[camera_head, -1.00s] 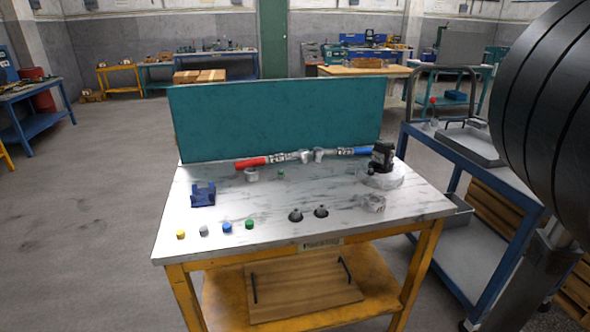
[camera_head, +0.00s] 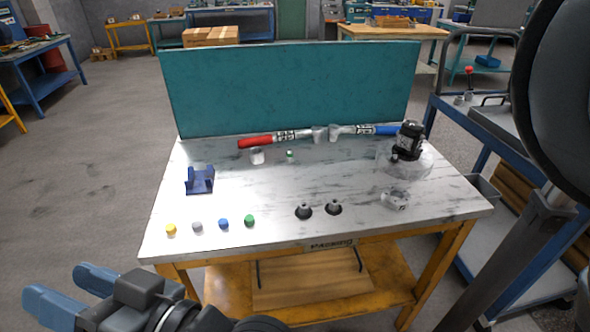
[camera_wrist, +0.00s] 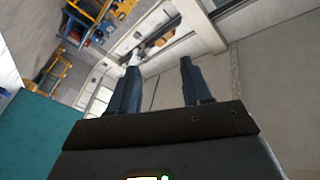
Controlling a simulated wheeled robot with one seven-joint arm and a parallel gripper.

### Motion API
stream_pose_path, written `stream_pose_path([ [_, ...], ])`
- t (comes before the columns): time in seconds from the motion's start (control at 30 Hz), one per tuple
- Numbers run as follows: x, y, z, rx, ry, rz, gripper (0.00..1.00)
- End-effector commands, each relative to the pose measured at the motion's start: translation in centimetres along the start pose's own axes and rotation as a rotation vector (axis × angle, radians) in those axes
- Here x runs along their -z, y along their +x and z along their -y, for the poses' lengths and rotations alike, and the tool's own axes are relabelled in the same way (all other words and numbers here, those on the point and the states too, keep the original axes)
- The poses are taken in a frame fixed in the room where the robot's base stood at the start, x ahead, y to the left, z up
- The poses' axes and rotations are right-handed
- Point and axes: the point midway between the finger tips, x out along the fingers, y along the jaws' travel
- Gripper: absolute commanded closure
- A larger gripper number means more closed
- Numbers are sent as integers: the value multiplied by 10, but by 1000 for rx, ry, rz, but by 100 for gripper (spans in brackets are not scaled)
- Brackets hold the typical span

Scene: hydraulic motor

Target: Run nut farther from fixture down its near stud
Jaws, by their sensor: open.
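My gripper (camera_head: 56,282) is at the lower left of the head view, in front of the table's left front corner. Its two blue fingers are apart with nothing between them, as the wrist view (camera_wrist: 160,66) also shows. Two small dark, round parts with grey tops, (camera_head: 304,211) and (camera_head: 334,207), stand side by side near the table's front edge. A black motor-like part (camera_head: 408,140) stands on a pale round base at the right. A pale metal piece (camera_head: 395,200) lies in front of it. I cannot tell which parts are the nuts, studs or fixture.
A blue bracket (camera_head: 200,181) sits at the table's left. Yellow, grey, blue and green caps (camera_head: 223,223) line the front left. Red-handled (camera_head: 255,142) and blue-handled (camera_head: 385,130) tools lie before the teal panel (camera_head: 290,85). The table's middle is clear.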

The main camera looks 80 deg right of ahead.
Motion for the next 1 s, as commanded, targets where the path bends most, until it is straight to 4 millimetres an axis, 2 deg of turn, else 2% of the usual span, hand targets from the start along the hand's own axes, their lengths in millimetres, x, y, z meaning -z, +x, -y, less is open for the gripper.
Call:
stream_pose_path([
  [0.03,17,22,7,39,2,-28,51],
  [0.2,58,75,34,176,-14,-54,51],
  [0.4,96,116,59,331,-112,-22,51],
  [0.57,112,135,66,429,-241,58,51],
  [0.67,114,142,62,472,-335,135,51],
  [0.77,111,145,50,496,-435,232,51],
  [0.87,104,143,26,500,-536,349,51],
  [1.0,93,131,-22,472,-667,542,51],
])
